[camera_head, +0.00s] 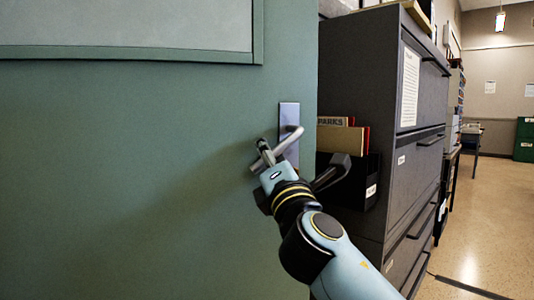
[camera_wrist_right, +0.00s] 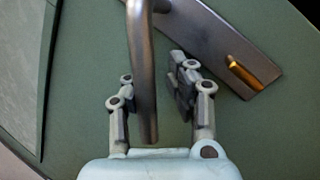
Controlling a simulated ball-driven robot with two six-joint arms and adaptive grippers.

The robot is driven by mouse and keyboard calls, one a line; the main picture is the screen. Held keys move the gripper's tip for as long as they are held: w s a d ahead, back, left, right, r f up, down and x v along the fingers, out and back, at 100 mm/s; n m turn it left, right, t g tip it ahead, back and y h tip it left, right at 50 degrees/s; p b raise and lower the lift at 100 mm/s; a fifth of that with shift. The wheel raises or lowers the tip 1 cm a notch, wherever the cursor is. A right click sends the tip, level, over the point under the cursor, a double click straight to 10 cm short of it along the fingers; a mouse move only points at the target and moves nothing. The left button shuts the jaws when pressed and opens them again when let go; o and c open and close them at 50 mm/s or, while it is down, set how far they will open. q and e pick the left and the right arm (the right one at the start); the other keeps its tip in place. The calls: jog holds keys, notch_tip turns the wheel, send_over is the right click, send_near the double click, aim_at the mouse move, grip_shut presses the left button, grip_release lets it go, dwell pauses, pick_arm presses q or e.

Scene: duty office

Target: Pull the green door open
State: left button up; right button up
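The green door (camera_head: 140,150) fills the left of the head view, with a pale panel at its top. Its free edge stands in front of the grey cabinet, with no door frame visible beside it. A metal plate (camera_head: 289,115) carries the lever handle (camera_head: 291,138). My right gripper (camera_head: 264,152) is at the handle. A brass key or knob (camera_wrist_right: 243,72) shows on the plate. My left gripper is out of view.
A dark grey filing cabinet (camera_head: 359,75) stands just right of the door's edge. A black file holder (camera_head: 371,180) with folders (camera_head: 340,138) hangs on its side, close to my right arm. Open floor (camera_head: 490,215) lies at the far right.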

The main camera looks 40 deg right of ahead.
jog(key=shift+o, duration=1)
jog(key=shift+f, duration=0.1)
jog(key=shift+o, duration=0.5)
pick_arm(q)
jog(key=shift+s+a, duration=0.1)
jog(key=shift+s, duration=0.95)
pick_arm(e)
jog(key=v, duration=0.8)
